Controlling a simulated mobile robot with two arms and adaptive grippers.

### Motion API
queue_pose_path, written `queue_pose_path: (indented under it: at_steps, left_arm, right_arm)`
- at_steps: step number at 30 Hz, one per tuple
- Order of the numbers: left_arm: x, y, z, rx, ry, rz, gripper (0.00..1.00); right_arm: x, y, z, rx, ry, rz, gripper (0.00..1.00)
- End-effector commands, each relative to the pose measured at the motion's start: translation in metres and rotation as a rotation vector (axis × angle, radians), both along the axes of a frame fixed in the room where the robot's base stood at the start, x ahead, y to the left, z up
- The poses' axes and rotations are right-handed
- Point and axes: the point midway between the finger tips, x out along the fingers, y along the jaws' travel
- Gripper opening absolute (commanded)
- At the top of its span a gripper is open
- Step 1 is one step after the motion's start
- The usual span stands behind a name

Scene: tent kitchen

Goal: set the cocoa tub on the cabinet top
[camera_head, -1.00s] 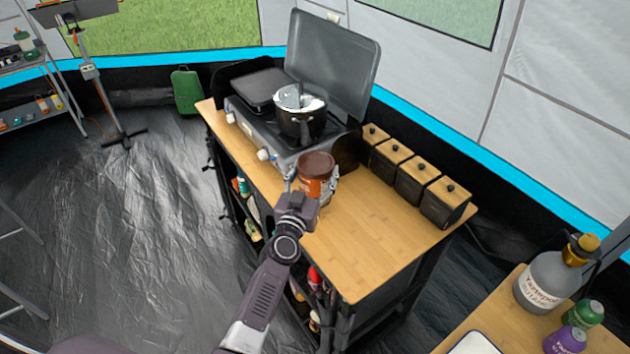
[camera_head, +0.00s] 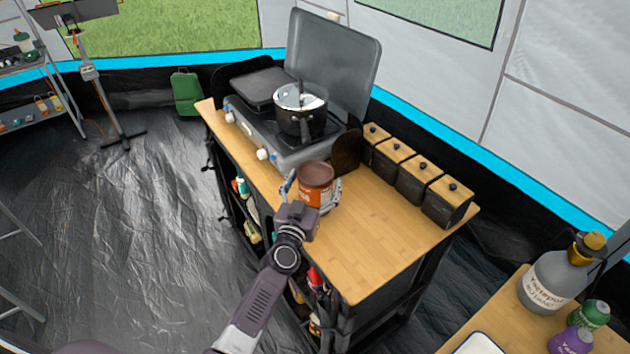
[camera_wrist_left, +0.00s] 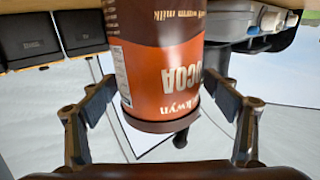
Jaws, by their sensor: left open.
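The cocoa tub (camera_head: 315,180), orange-brown with a dark brown lid, stands upright on the wooden cabinet top (camera_head: 372,245), in front of the stove. My left gripper (camera_head: 313,196) reaches in from the front edge, with its fingers on either side of the tub. In the left wrist view the tub (camera_wrist_left: 158,75) appears upside down between the spread fingers (camera_wrist_left: 160,120), with a visible gap on both sides. The gripper is open. The tub's base is partly hidden by the gripper in the head view. My right gripper is not in view.
A camp stove (camera_head: 283,140) with a raised lid and a pot (camera_head: 300,112) stands behind the tub. Several black canisters with wooden lids (camera_head: 420,180) line the back edge. The cabinet top's right part is clear. A grey bottle (camera_head: 552,282) stands on another table.

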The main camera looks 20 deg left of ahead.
Motion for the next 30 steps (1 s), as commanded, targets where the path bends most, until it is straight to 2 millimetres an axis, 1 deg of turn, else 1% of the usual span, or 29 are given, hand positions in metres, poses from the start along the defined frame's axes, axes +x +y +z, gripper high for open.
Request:
queue_pose_path:
  at_steps: [5, 8, 11, 15, 21, 25, 30]
  left_arm:
    - [0.000, 0.000, 0.006, -0.001, 0.000, 0.000, 0.81]
    - [-0.013, -0.001, 0.002, -0.001, 0.002, -0.001, 0.81]
    - [-0.030, -0.001, 0.002, -0.003, 0.002, 0.000, 0.81]
    - [-0.058, -0.001, 0.002, -0.001, 0.002, 0.001, 0.81]
    - [-0.094, -0.001, 0.002, 0.000, 0.002, 0.000, 0.81]
    - [-0.109, -0.001, 0.002, -0.001, 0.001, 0.000, 0.81]
    - [-0.119, -0.001, 0.003, 0.001, 0.000, 0.000, 0.81]
  right_arm:
    - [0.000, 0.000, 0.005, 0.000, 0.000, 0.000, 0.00]
    - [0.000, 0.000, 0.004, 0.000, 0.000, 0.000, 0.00]
    - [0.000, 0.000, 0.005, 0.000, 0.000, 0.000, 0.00]
    - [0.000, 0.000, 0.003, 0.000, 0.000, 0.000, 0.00]
    - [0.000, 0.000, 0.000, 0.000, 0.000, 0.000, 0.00]
    - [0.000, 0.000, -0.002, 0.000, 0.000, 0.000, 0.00]
    - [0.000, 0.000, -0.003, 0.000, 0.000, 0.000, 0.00]
